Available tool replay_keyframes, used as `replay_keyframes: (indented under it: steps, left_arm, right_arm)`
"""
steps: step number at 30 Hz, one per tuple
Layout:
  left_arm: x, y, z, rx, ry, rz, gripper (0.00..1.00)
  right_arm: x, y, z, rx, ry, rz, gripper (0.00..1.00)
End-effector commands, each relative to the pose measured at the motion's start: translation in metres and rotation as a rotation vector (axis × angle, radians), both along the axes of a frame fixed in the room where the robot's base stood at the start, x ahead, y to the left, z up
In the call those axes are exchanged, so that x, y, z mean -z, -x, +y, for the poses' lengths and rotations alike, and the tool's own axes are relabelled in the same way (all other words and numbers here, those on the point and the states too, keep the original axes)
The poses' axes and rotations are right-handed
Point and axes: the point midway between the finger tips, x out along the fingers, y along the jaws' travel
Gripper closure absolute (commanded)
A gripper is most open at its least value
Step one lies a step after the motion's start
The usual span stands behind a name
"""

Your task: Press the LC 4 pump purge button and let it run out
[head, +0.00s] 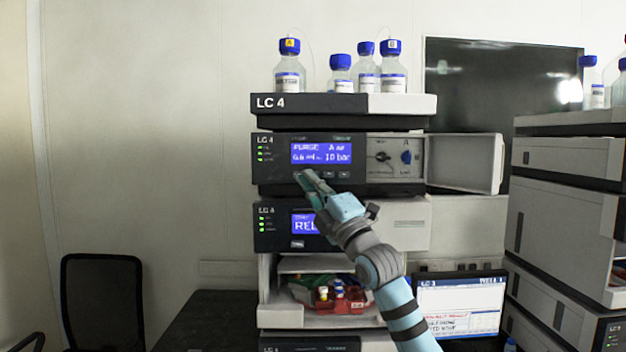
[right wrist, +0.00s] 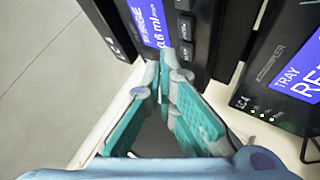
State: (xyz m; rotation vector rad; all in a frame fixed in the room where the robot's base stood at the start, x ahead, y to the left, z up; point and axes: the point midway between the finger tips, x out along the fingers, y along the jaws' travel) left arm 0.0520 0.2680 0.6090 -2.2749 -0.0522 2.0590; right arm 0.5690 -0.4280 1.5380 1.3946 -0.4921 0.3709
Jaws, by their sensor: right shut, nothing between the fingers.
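The LC 4 pump (head: 272,176) is the upper dark module of the middle stack. Its blue display (head: 321,153) reads PURGE, A, about 0.6 ml and 10 bar. A row of small buttons (head: 344,174) runs below the display. My right gripper (head: 301,175) is shut and empty, with its tips at the left end of that row and covering it. In the right wrist view the fingertips (right wrist: 160,62) are close to the pump face beside the display (right wrist: 148,22) and buttons (right wrist: 186,27). I cannot tell whether they touch. My left gripper is not in view.
Blue-capped bottles (head: 290,68) stand on the top tray (head: 275,104). The pump's door (head: 465,162) is swung open to the right. Below are a second module (head: 275,240) and an open bay with red vial racks (head: 340,302). A monitor (head: 460,308) and another stack (head: 560,215) stand right.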

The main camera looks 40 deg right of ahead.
Motion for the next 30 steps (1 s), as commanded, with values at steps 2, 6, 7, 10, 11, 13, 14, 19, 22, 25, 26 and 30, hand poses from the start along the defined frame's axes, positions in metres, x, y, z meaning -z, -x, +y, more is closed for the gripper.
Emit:
replay_keyframes:
  steps: [2, 6, 7, 10, 11, 13, 14, 19, 22, 25, 26, 30]
  left_arm:
    - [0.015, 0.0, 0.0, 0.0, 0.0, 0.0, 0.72]
    - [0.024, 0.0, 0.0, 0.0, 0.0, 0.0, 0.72]
    - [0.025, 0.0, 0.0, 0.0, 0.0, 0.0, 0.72]
    - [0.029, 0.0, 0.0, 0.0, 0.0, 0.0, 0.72]
    - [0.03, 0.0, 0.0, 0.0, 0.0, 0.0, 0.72]
    - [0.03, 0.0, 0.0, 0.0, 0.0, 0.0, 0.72]
    - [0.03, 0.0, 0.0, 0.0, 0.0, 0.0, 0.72]
    - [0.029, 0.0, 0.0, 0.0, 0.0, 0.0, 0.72]
    - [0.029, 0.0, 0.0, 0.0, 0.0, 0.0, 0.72]
    - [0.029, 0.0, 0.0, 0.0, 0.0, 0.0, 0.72]
    - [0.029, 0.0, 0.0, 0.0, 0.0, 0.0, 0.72]
    - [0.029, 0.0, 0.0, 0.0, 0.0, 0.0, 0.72]
  right_arm:
    - [0.007, 0.007, 0.005, 0.002, 0.001, -0.003, 1.0]
    - [0.006, 0.018, 0.013, 0.002, 0.0, -0.003, 1.0]
    - [0.006, 0.021, 0.015, 0.002, 0.001, -0.003, 1.0]
    - [0.005, 0.027, 0.02, 0.002, 0.0, -0.002, 1.0]
    - [0.005, 0.029, 0.021, 0.002, -0.001, -0.002, 1.0]
    - [0.004, 0.031, 0.022, 0.004, -0.001, -0.003, 1.0]
    - [0.003, 0.031, 0.023, 0.004, -0.001, -0.003, 1.0]
    - [0.002, 0.031, 0.023, 0.003, -0.002, -0.002, 1.0]
    - [0.002, 0.031, 0.023, 0.003, -0.002, -0.002, 1.0]
    - [0.002, 0.031, 0.023, 0.003, -0.002, -0.002, 1.0]
    - [0.002, 0.031, 0.023, 0.003, -0.002, -0.002, 1.0]
    - [0.003, 0.031, 0.023, 0.003, -0.002, -0.002, 1.0]
